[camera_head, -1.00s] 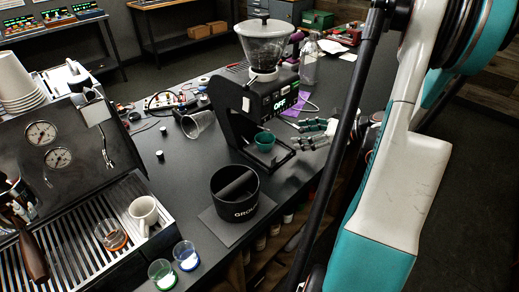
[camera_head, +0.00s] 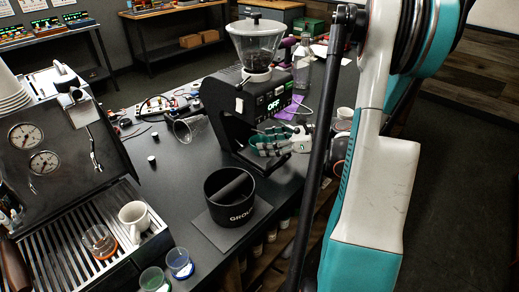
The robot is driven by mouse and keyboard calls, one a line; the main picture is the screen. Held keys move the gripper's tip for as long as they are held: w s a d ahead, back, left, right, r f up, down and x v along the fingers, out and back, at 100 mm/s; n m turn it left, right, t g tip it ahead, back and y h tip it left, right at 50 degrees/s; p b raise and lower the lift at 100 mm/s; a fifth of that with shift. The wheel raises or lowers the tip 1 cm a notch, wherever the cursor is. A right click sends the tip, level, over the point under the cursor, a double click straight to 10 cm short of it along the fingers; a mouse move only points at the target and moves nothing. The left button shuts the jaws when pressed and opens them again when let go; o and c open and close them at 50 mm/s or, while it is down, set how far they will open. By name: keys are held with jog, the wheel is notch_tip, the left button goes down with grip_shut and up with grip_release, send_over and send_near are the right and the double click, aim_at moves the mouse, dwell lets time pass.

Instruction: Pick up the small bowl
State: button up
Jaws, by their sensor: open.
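The small bowl (camera_head: 256,141) is teal and sits at the front of the black coffee grinder (camera_head: 228,112), under its spout. Only part of it shows, because my gripper (camera_head: 259,143) covers much of it. My gripper comes in from the right with its grey fingers pointing left. The fingers are open and at the bowl. I cannot tell whether they touch it.
A black knock box (camera_head: 229,197) marked GROUP stands in front of the grinder on a dark mat. An espresso machine (camera_head: 62,150) with a white cup (camera_head: 134,217) is at left. Two small glasses (camera_head: 180,262) stand at the counter's front. A glass bottle (camera_head: 302,66) stands behind.

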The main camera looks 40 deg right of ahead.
aim_at(251, 142)
jog(key=b+x, duration=0.1)
jog(key=x, duration=0.3)
jog(key=shift+r, duration=0.1)
jog(key=shift+c, duration=0.2)
jog(key=c, duration=0.8)
jog(key=shift+r, duration=0.2)
